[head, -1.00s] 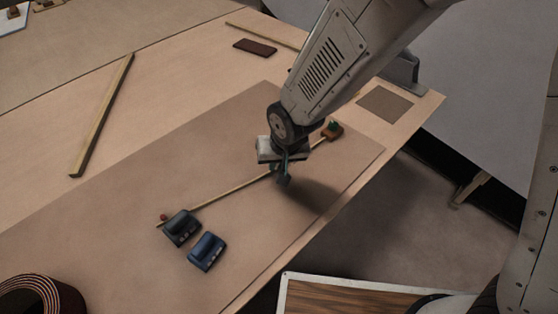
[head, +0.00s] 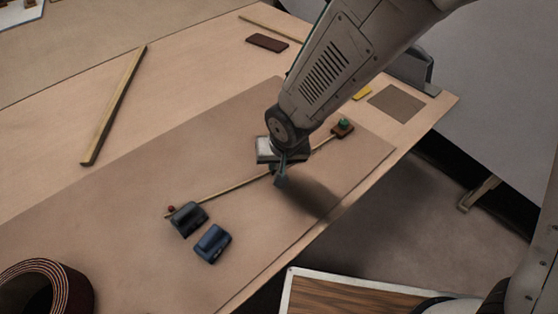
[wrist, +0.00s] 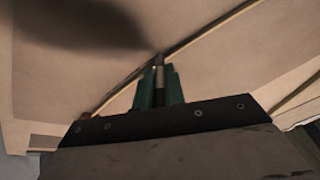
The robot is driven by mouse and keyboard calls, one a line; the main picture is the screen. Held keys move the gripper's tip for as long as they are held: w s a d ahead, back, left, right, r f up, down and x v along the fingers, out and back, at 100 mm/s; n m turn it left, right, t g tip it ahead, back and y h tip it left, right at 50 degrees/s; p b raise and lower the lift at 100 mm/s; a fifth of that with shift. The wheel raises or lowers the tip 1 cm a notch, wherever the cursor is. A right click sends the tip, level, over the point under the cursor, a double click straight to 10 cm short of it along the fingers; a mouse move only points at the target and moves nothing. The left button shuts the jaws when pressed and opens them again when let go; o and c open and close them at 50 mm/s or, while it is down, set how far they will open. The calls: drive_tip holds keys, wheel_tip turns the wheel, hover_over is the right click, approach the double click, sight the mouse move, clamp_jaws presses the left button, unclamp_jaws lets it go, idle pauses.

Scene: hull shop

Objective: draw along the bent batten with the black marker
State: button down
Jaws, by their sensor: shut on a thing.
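The bent batten (head: 225,192) is a thin pale strip lying on the brown sheet (head: 120,225). Its near left end is by a red pin (head: 171,209) and a black weight (head: 188,218); its far right end is by a brown block with a green top (head: 343,129). My gripper (head: 280,178) is over the batten's middle. In the wrist view its green fingers (wrist: 158,90) are shut on the black marker (wrist: 159,76), whose tip points down beside the batten (wrist: 215,32). Contact with the sheet is unclear. A dark edge follows the batten; I cannot tell ink from shadow.
A blue weight (head: 213,243) sits beside the black one. A loose wooden strip (head: 115,105), a dark red block (head: 267,42), a yellow item (head: 362,93) and a grey-brown square (head: 397,102) lie farther back. A coiled roll (head: 45,290) is at the lower left.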

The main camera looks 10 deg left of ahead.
drive_tip(key=shift+s+a, duration=0.4)
drive_tip(key=shift+s+a, duration=0.1)
drive_tip(key=shift+s+a, duration=0.3)
drive_tip(key=shift+a, duration=0.1)
drive_tip(key=shift+s+a, duration=0.1)
drive_tip(key=shift+s+a, duration=0.35)
drive_tip(key=shift+a, duration=0.05)
drive_tip(key=shift+s+a, duration=0.45)
drive_tip(key=shift+a, duration=0.05)
drive_tip(key=shift+s+a, duration=0.4)
drive_tip(key=shift+a, duration=0.1)
